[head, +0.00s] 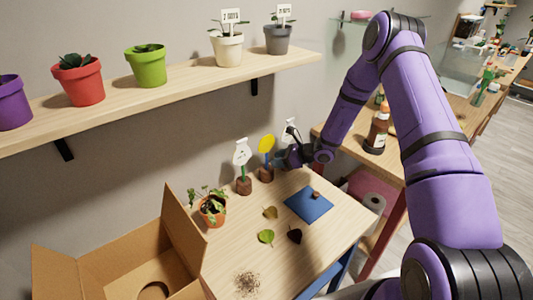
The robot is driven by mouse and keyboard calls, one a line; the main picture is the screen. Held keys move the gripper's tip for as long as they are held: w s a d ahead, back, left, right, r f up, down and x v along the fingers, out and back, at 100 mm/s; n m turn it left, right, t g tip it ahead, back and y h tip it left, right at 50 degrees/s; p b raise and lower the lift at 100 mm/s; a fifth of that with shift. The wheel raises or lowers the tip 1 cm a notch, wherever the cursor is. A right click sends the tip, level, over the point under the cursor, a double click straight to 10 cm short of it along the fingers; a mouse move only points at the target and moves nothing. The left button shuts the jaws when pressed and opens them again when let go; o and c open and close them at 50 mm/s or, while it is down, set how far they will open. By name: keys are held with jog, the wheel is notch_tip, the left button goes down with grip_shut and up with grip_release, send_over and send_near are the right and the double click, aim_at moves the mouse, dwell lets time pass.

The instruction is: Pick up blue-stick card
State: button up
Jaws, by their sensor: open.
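A yellow round card (267,143) on a stick that looks blue stands upright in a small brown base (266,174) at the back of the table. Left of it, a white card (242,152) on a green stick stands in another brown base (243,186). A second white card (291,126) shows to the right, its stick hidden behind my gripper. My gripper (284,160) is dark and open, just right of the yellow card's stick at about its height. I cannot tell whether it touches the stick.
A potted plant (213,210) and an open cardboard box (120,260) are at the left. Loose leaves (266,236), a soil patch (247,283) and a blue mat (308,206) lie on the table. A shelf of pots (180,90) runs above.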

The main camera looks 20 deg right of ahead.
aim_at(267, 161)
jog(key=shift+x, duration=2.65)
jog(key=shift+s+a, duration=0.1)
grip_shut()
